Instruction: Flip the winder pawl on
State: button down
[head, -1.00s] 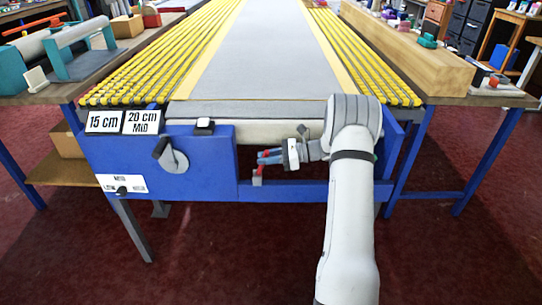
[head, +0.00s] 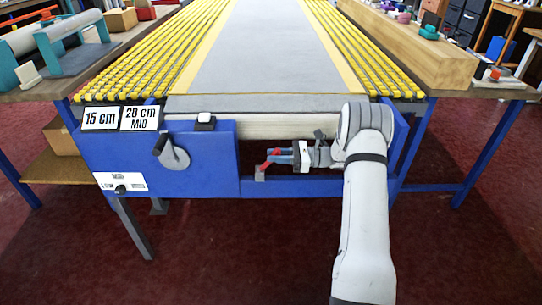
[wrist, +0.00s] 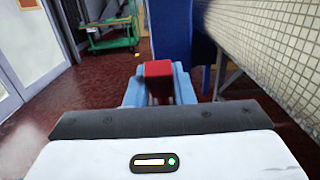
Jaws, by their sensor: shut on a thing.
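The winder pawl (head: 264,168) is a small red-tipped lever on a grey mount, on the front of the blue frame (head: 205,180) just right of the crank. In the head view it leans to the right. My gripper (head: 275,157) comes in from the right, its blue fingers shut on the pawl's red end. In the wrist view the red block of the pawl (wrist: 158,70) sits between the blue fingers (wrist: 158,88). The pawl's lower part is hidden in the wrist view.
A crank handle (head: 172,151) sits on the blue panel left of the pawl. A pale roller (head: 270,126) runs above my gripper. A switch plate (head: 120,182) is at the lower left. The floor in front is clear.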

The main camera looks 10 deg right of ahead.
jog(key=c, duration=1.5)
grip_release()
jog(key=shift+w+d, duration=0.2)
jog(key=shift+d, duration=0.05)
jog(key=shift+o, duration=1.3)
jog(key=shift+a, duration=0.15)
jog(key=shift+s, duration=0.1)
notch_tip(320, 180, up, 10)
jog(key=shift+p, duration=1.25)
jog(key=s+a+r+n+g+h+p, duration=0.25)
jog(key=s+r+n+h+p, duration=0.2)
jog(key=s+r, duration=0.35)
jog(key=s+a+r+n+g+h+p, duration=0.2)
jog(key=s+a+r+n+h+p, duration=0.4)
jog(key=s, duration=0.5)
jog(key=s+d+r+n+t+h+p, duration=0.2)
jog(key=s+d+r+n+h+p, duration=0.2)
jog(key=s, duration=0.4)
jog(key=s+d+r+n+t+h+p, duration=0.2)
jog(key=s+d+r+n+h+p, duration=0.2)
jog(key=s, duration=0.5)
jog(key=shift+d+r+n, duration=0.45)
jog(key=shift+r+n, duration=0.2)
jog(key=shift+r, duration=0.15)
